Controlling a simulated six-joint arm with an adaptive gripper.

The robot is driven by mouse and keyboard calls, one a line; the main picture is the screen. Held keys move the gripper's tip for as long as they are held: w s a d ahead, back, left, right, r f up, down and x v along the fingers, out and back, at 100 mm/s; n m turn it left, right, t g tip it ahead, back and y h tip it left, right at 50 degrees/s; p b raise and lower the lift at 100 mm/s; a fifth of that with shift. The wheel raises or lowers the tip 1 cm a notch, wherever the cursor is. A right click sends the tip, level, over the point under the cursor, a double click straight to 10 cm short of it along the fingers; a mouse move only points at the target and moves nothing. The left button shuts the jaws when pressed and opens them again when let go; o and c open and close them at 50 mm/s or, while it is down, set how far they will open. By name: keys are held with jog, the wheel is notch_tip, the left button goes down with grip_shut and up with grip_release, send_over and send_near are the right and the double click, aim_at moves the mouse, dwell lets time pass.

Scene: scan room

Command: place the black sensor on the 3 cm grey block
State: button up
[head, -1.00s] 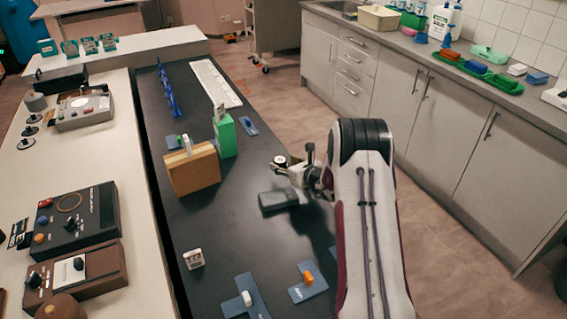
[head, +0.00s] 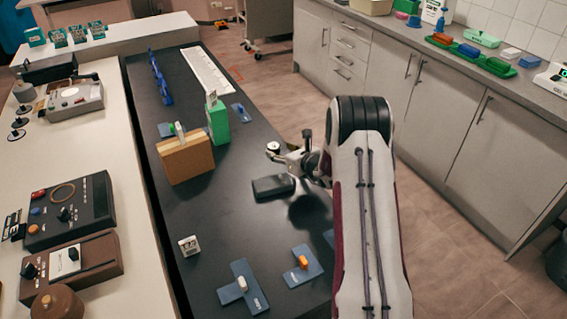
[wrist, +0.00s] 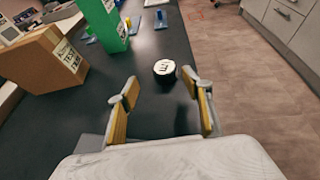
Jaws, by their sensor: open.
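A round black piece with a marked white top (wrist: 164,70), seemingly the black sensor, stands on the dark table just beyond and between my fingertips in the wrist view. It also shows beside my fingers in the head view (head: 272,147). My gripper (wrist: 159,84) is open and empty, its two yellow-padded fingers apart. In the head view my gripper (head: 285,155) hangs above the table. A dark grey block (head: 273,187) lies in front of it. A grey surface shows partly behind my left finger in the wrist view. I cannot read a 3 cm size.
A tan box (head: 186,160) and a green block (head: 218,124) stand to the left. A small labelled white block (head: 189,245) and blue plates with orange (head: 303,266) and white pegs (head: 242,288) lie in front. Bare table surrounds the dark grey block.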

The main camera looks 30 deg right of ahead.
jog(key=s+a+r+n+g+y, duration=0.1)
jog(key=s+a+r+n+y, duration=0.1)
jog(key=a+r+n, duration=0.35)
jog(key=s+a+r+n+y, duration=0.1)
jog(key=a+r+n+y, duration=0.2)
jog(key=a+r, duration=0.6)
jog(key=s+a+r+n+g, duration=0.2)
jog(key=s+a+r+n, duration=0.25)
jog(key=s, duration=0.25)
jog(key=s+a+r+n+g+y, duration=0.1)
jog(key=s+a+r+n+g, duration=0.15)
jog(key=s+a+n, duration=0.35)
jog(key=s+a+r+n+g, duration=0.25)
jog(key=s+a+r, duration=0.2)
jog(key=s, duration=0.35)
jog(key=s+d+n+h, duration=0.3)
jog(key=s+n, duration=0.3)
jog(key=s, duration=0.6)
jog(key=s+d+n+h, duration=0.3)
jog(key=s+n, duration=0.4)
jog(key=s, duration=0.6)
jog(key=shift+s+d+f+h, duration=0.25)
jog(key=shift+f+h, duration=0.05)
jog(key=shift+h, duration=0.3)
jog(key=shift+o, duration=0.6)
jog(key=shift+w+n, duration=0.1)
jog(key=shift+n, duration=0.15)
